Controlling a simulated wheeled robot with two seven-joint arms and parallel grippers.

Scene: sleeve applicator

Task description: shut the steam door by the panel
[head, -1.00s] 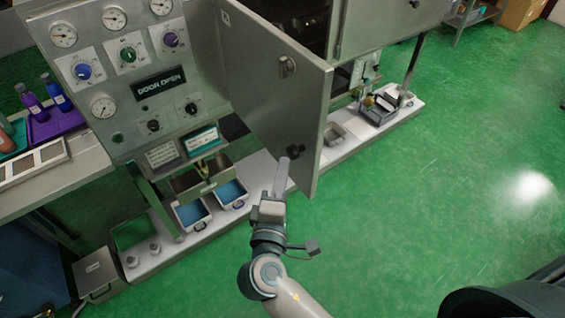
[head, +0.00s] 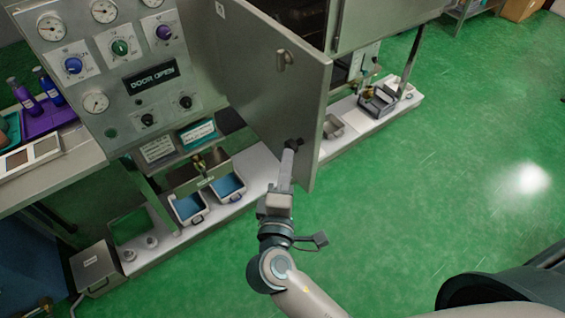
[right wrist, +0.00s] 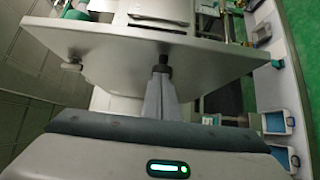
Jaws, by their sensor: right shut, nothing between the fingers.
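The steam door (head: 265,90) is a grey metal panel that stands swung open beside the control panel (head: 105,60), whose display (head: 152,76) reads DOOR OPEN. A latch handle (head: 284,59) sits on the door's upper part and a dark knob (head: 293,144) near its lower edge. My right gripper (head: 288,158) is shut and empty, its fingertips at the dark knob. In the right wrist view the fingers (right wrist: 160,88) point at the dark knob (right wrist: 161,66) on the door (right wrist: 130,50); whether they touch it I cannot tell. My left gripper is not in view.
Blue-lined bins (head: 188,206) stand on a low white shelf under the control panel. A bench with a purple tray (head: 50,117) is at the left. A grey box (head: 96,268) stands on the floor. Green floor (head: 440,170) is clear at the right.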

